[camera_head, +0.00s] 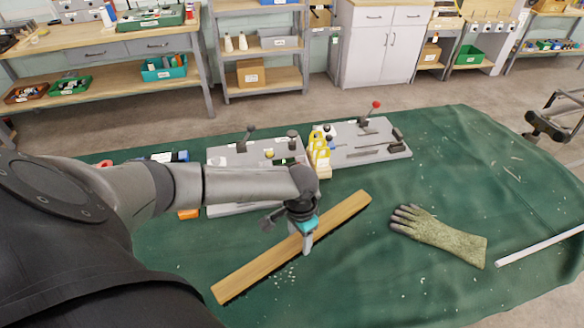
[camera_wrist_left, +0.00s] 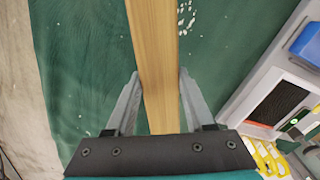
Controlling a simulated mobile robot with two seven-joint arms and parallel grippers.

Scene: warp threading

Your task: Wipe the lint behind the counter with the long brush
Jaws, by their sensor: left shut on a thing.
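The long brush (camera_head: 250,275) is a straight pale wooden bar with a dark lower edge, lying diagonally over the green cloth. My left gripper (camera_head: 306,243) reaches down over its middle and is shut on it. In the left wrist view, the brush (camera_wrist_left: 155,50) runs between the two fingers of my left gripper (camera_wrist_left: 159,76). White lint specks (camera_head: 284,276) lie on the cloth on the near side of the brush; they also show beside it in the left wrist view (camera_wrist_left: 184,16). I cannot tell which thing is the counter. My right gripper is not in view.
Two grey lever units (camera_head: 360,150) stand beyond the brush, with yellow pieces (camera_head: 318,158) between them. A glove (camera_head: 445,238) and a white rod (camera_head: 540,245) lie to the right. The green cloth (camera_head: 400,290) has free room at the front right.

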